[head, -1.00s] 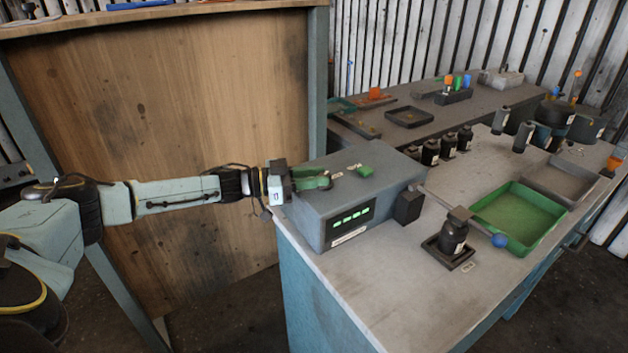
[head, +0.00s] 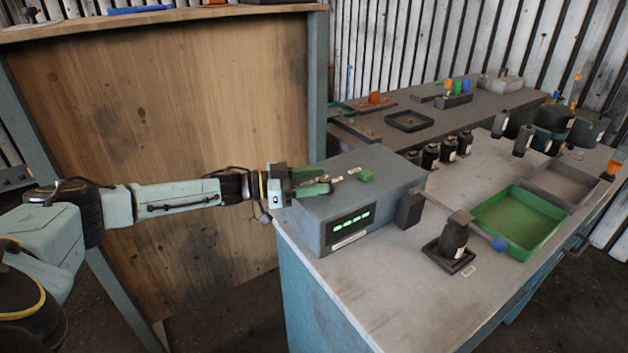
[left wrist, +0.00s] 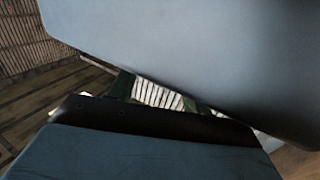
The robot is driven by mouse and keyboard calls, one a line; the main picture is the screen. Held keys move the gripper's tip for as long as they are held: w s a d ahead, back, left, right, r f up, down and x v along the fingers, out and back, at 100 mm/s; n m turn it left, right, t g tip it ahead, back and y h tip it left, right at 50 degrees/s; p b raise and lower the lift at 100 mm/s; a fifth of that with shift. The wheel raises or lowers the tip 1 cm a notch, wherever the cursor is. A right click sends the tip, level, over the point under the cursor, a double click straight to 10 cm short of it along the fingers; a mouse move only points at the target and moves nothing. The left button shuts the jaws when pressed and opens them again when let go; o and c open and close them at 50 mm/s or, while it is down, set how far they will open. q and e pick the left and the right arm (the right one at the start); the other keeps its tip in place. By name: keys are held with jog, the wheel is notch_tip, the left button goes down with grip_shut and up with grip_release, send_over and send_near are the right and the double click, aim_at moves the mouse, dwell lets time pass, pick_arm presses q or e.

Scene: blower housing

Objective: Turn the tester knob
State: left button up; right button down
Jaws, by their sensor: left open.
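The tester, a blue-grey box (head: 320,222) with a lit green display (head: 352,218), stands on the near bench's left end. A small green block (head: 365,175) sits on its top beside pale labels. No part clearly reads as the knob; I cannot tell whether it is this block or hidden by the gripper. My left gripper (head: 325,182) reaches in from the left over the tester's top left edge. Its green fingers are apart, pointing toward the green block and short of it. The left wrist view is mostly filled by close blue-grey surfaces. My right gripper is out of view.
A green tray (head: 520,219) lies further right. A wooden panel (head: 170,150) stands behind my left arm.

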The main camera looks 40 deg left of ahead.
pick_arm(q)
jog(key=v, duration=1.3)
jog(key=shift+a+b, duration=0.2)
jog(key=shift+b, duration=0.1)
jog(key=shift+s, duration=0.15)
